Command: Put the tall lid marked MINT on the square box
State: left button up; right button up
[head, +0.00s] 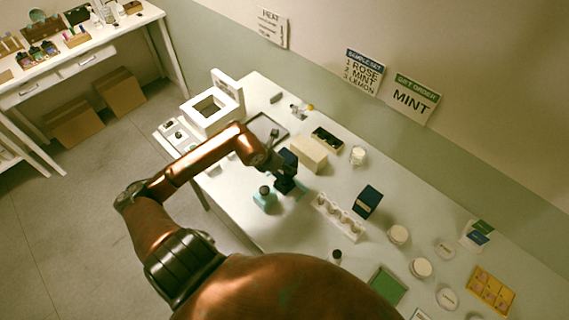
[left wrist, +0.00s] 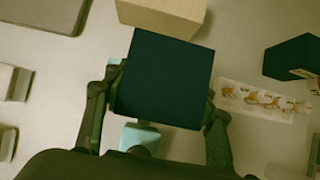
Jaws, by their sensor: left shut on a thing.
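My left gripper (head: 287,183) is over the middle of the table. In the left wrist view its two fingers (left wrist: 158,112) are shut on a dark navy square-topped lid (left wrist: 163,78); no mark shows on the face I see. Another tall dark navy lid (head: 367,201) stands to the right; it also shows in the left wrist view (left wrist: 292,57), with a pale label low on one side. A beige block-like box (head: 309,153) is just behind the gripper. Pale blue shows beside and below the held lid, but its shape is mostly hidden. My right gripper is not in view.
A teal bottle with a dark cap (head: 264,197) stands close left of the gripper. A white holder with several round hollows (head: 338,216) lies to the right. A dark tray (head: 265,131) is behind left. Round white tins and a green tray (head: 387,285) occupy the right side.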

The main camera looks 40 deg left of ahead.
pick_arm(q)
notch_tip(320, 180, down, 2)
jog(key=shift+f+b, duration=0.2)
jog(key=shift+b, duration=0.6)
jog(key=shift+f, duration=0.3)
notch_tip(320, 180, down, 2)
jog(key=shift+f+b, duration=0.15)
jog(key=shift+b, duration=1.1)
jog(key=shift+f, duration=0.25)
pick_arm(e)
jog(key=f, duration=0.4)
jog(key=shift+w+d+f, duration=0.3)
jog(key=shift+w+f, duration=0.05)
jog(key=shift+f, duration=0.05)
pick_arm(q)
jog(key=shift+b, duration=0.3)
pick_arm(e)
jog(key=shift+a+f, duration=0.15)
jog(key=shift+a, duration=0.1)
pick_arm(q)
jog(key=shift+f+b, duration=0.35)
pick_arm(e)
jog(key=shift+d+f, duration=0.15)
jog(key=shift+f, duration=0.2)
